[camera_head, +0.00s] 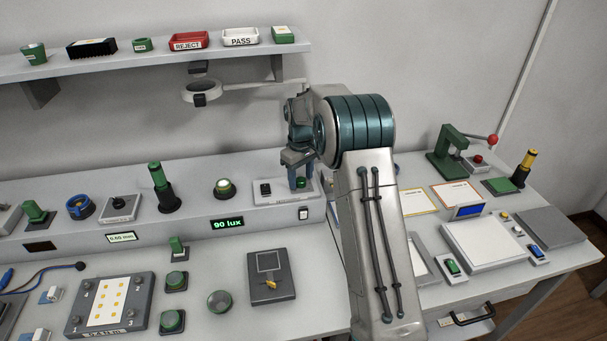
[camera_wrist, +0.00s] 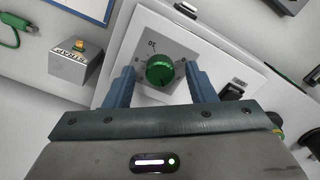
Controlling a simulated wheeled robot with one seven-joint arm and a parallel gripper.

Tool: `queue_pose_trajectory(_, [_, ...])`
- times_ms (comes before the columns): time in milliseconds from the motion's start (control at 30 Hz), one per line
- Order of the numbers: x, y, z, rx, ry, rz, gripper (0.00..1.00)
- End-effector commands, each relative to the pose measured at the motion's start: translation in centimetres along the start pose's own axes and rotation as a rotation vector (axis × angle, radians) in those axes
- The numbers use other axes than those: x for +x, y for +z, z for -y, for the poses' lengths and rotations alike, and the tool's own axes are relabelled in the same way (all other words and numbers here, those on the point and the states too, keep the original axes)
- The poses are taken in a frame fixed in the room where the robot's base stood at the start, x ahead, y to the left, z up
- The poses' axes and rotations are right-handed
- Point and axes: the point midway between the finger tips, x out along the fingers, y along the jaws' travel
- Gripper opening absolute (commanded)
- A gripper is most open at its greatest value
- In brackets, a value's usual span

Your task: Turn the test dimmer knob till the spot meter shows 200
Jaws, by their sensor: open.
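The dimmer knob is a round green knob (camera_wrist: 160,71) on a pale square plate with a printed scale in the wrist view. In the head view the green knob (camera_head: 301,183) shows at the back of the raised bench, under my gripper. My gripper (camera_wrist: 163,78) has its two blue fingers apart, one on each side of the knob; I cannot tell whether they touch it. In the head view my gripper (camera_head: 300,178) points down at the knob. The spot meter display (camera_head: 227,223) reads 90 lux in green digits.
A small white switch (camera_head: 303,214) sits on the front face below the knob. A lit round lamp (camera_head: 224,187) stands left of it. A magnifier (camera_head: 201,91) hangs under the shelf (camera_head: 150,62), near my arm. A grey box (camera_wrist: 76,62) lies left of the knob's panel.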

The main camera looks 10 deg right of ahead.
Motion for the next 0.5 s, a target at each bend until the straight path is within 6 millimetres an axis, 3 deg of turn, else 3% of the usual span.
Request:
queue_pose_trajectory(267, [0.24,-0.03,0.00,0.000,0.001,-0.001,0.50])
queue_pose_trajectory(433, [0.22,-0.03,0.00,0.001,0.001,-0.001,0.09])
queue_pose_trajectory(500, [0.22,-0.03,0.01,0.001,0.001,-0.001,0.06])
